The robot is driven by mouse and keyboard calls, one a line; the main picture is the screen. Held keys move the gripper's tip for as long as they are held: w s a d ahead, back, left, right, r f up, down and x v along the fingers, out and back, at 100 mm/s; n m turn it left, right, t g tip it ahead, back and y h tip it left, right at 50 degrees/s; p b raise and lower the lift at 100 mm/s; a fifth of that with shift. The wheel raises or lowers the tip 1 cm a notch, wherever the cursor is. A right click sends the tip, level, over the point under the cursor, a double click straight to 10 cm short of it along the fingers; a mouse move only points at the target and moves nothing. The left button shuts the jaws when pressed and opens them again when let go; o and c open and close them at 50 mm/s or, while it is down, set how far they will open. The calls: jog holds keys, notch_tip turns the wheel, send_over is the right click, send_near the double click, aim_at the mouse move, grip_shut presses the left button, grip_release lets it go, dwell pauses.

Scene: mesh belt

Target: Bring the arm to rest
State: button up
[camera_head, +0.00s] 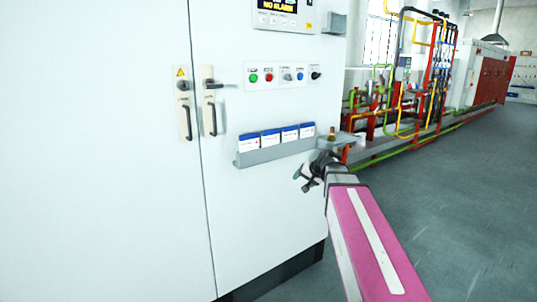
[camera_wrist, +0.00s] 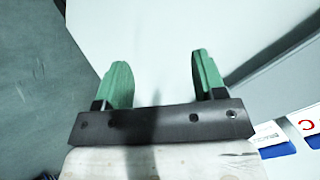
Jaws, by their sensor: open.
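My arm reaches in from the lower right in the head view, its pink and white link pointing up toward the front of a white cabinet (camera_head: 110,150). My gripper (camera_head: 303,182) is at the arm's end, just below the right end of a grey card rack (camera_head: 270,153). In the wrist view the two green fingers of my gripper (camera_wrist: 160,80) stand wide apart with nothing between them. The white cabinet surface (camera_wrist: 150,30) shows behind the fingers. I cannot tell the exact gap between gripper and cabinet.
The rack holds several blue and white cards (camera_head: 271,138). Above it are coloured buttons and knobs (camera_head: 285,76) and a display (camera_head: 280,12). Two door handles (camera_head: 187,110) (camera_head: 210,105) stick out at left. Red, yellow and green pipework (camera_head: 405,85) stands behind. Grey floor (camera_head: 450,200) is clear at right.

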jog(key=s+d+f+n+g+h, duration=0.1)
jog(key=s+d+f+g+h, duration=0.1)
jog(key=s+f, duration=0.8)
jog(key=s+d+f+n+g+h, duration=0.1)
jog(key=s+f+g, duration=0.4)
jog(key=s+f, duration=0.5)
notch_tip(320, 180, down, 6)
jog(key=shift+d+f+n+h, duration=0.1)
jog(key=shift+d+n+h, duration=0.2)
jog(key=shift+d+h, duration=0.65)
jog(key=shift+a+h, duration=0.25)
jog(key=shift+a, duration=0.05)
